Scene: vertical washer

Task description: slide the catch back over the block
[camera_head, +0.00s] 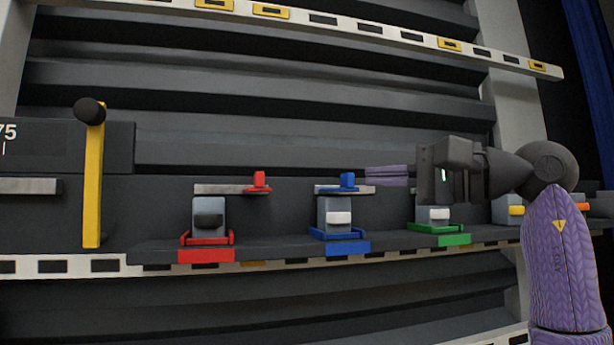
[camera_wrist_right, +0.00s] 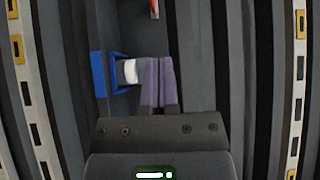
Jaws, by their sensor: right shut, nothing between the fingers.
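The blue catch (camera_head: 347,182) is a blue knob on a flat grey bar, at the top of a grey block (camera_head: 335,205) with a white button. The bar reaches out to the right past the block. A red catch (camera_head: 259,181) has its knob to the right of its own block (camera_head: 208,214), which has a black button. My right gripper (camera_head: 368,176) is shut and empty, its purple fingers just right of the blue knob; contact cannot be told. In the right wrist view the fingers (camera_wrist_right: 158,82) hide the blue catch beside the white button (camera_wrist_right: 131,72). My left gripper is not in view.
A blue bracket (camera_wrist_right: 98,75) surrounds the block's foot. A green-bracketed block (camera_head: 434,215) stands below my right gripper. A yellow lever (camera_head: 93,180) with a black knob stands at left. A ridged dark wall lies behind, with a slotted rail (camera_head: 330,20) above.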

